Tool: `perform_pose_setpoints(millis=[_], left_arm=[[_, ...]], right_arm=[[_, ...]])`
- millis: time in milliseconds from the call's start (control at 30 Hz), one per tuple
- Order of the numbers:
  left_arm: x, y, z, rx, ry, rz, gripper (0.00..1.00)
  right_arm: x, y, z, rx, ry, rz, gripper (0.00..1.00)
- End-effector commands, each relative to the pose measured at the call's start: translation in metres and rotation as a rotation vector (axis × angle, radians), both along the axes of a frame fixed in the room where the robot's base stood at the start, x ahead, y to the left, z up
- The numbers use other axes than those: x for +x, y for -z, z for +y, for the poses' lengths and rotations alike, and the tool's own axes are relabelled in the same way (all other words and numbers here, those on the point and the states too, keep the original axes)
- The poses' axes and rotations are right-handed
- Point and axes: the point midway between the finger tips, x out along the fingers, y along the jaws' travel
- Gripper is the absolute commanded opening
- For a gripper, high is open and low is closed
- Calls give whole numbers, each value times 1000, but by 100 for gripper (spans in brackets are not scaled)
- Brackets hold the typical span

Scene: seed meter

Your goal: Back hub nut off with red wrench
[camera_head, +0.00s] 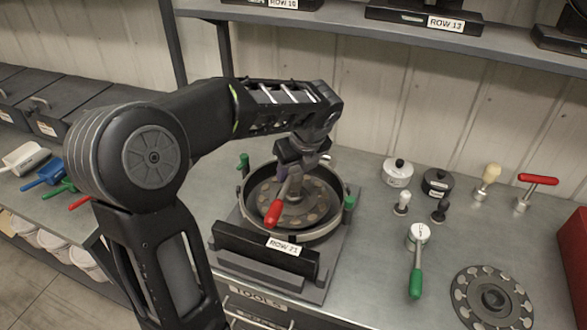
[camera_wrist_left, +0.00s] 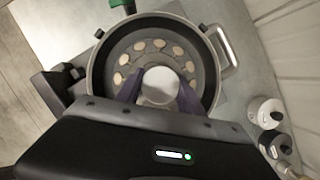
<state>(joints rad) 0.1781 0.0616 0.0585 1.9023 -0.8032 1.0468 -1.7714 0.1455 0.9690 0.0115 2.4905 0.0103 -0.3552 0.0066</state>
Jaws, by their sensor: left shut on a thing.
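The seed meter, a round grey housing (camera_head: 245,205), stands on a dark base with a ROW 21 label. Its housing rim also shows in the wrist view (camera_wrist_left: 97,75). Inside lies a seed disc (camera_head: 318,206) with a ring of tan seeds. The red wrench (camera_head: 273,213) stands over the disc's middle, its red handle angled down toward the front. My left gripper (camera_head: 297,165) is shut on the wrench's top; in the left wrist view its purple fingers flank a pale round head (camera_wrist_left: 160,85). The hub nut is hidden beneath. My right gripper is not in view.
A green-handled wrench (camera_head: 415,282), a loose disc (camera_head: 494,299), a white pot (camera_head: 397,172), a black pot (camera_head: 437,183) and a red T-handle tool (camera_head: 538,180) stand or lie right of the meter. Green knobs (camera_head: 349,202) flank the housing. A shelf (camera_head: 420,35) runs above.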

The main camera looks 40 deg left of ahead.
Motion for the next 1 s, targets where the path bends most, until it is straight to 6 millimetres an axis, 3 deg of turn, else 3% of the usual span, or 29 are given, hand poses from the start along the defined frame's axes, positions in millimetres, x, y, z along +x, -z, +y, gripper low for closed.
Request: perform_pose_setpoints(millis=[1000], left_arm=[[1,5,0,1,0,-3,0]], right_arm=[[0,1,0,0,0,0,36]])
